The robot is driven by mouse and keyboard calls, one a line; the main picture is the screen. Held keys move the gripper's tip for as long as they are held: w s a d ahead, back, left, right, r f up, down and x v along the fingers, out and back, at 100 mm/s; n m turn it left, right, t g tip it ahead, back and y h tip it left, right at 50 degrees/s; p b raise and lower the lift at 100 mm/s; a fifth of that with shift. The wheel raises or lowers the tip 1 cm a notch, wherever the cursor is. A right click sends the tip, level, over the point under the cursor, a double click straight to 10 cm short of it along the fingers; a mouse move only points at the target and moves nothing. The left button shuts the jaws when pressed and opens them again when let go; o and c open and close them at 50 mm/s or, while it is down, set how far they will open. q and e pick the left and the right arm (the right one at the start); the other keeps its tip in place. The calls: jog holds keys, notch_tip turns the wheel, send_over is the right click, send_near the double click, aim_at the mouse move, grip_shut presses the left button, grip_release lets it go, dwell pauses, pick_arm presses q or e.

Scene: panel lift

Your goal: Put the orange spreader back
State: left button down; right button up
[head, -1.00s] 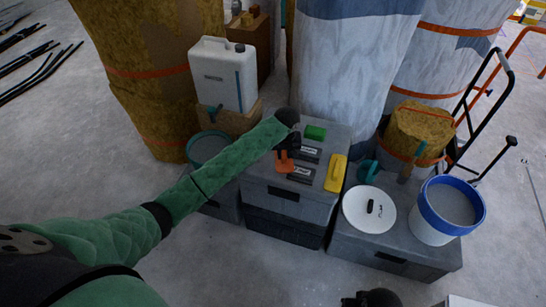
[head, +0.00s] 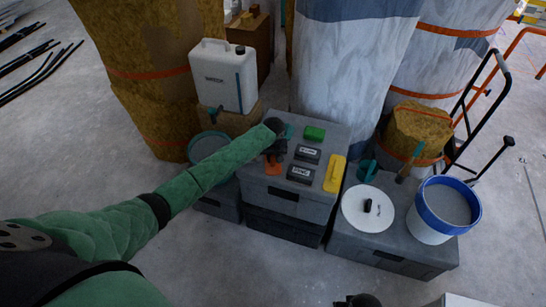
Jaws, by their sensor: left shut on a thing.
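The orange spreader (head: 272,168) is at the left part of the grey toolbox lid, upright or tilted below my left gripper. My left gripper (head: 274,154) is shut on it, and the dark hand hides its upper part. I cannot tell whether the spreader touches the lid. Two dark labelled blocks (head: 307,153) lie just right of the spreader. A dark part of my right gripper (head: 358,300) shows at the bottom edge; its fingers are not clear.
The grey toolbox (head: 285,205) also bears a green block (head: 315,133) and a yellow float (head: 334,174). To the right are a white lid (head: 367,222) and a blue-rimmed bucket (head: 432,222). A white canister (head: 220,78) stands behind left. Open floor lies in front.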

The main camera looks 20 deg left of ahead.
pick_arm(q)
jog(key=c, duration=1.3)
grip_release()
jog(key=shift+f, duration=0.1)
jog(key=shift+o, duration=0.2)
